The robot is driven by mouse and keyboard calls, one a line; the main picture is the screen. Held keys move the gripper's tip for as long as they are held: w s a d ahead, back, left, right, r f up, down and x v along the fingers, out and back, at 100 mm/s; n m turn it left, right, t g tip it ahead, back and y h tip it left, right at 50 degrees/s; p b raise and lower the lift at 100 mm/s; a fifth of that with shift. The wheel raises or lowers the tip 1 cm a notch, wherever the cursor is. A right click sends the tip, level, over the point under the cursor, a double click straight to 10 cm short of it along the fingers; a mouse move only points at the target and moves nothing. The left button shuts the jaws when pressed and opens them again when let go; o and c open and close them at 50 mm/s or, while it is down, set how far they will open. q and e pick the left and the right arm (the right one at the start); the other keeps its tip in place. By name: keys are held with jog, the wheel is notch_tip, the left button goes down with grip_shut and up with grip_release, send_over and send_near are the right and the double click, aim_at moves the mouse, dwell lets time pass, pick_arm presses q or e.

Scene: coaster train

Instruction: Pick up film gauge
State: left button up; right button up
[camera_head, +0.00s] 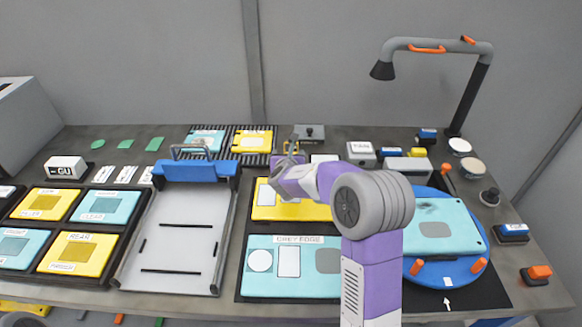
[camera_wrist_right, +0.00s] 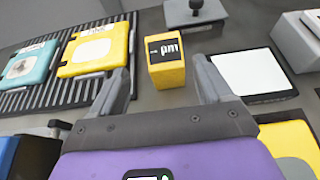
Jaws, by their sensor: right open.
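The film gauge is a small yellow block (camera_wrist_right: 166,72) with a black display reading "µm". It stands on the grey bench in the right wrist view. My right gripper (camera_wrist_right: 161,70) is open, with one finger on each side of the gauge in that view and gaps showing on both sides. No contact shows. In the head view my right gripper (camera_head: 289,156) reaches over the back middle of the bench, and its fingers largely hide the gauge there. My left gripper is not in view.
A ribbed black rack (camera_wrist_right: 70,95) with teal and yellow plates lies left of the gauge. A white pad (camera_wrist_right: 250,73) lies to its right, and a grey knobbed block (camera_wrist_right: 195,14) stands behind. In the head view a blue turntable (camera_head: 424,270) and a lamp (camera_head: 470,95) stand at right.

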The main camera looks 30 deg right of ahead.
jog(key=shift+w+f, duration=0.15)
jog(key=shift+f, duration=0.35)
jog(key=x, duration=0.3)
jog(key=b+x, duration=0.1)
jog(key=x, duration=0.3)
jog(key=shift+d, duration=0.45)
jog(key=c, duration=1.1)
jog(key=shift+r, duration=0.1)
jog(key=shift+c, duration=0.4)
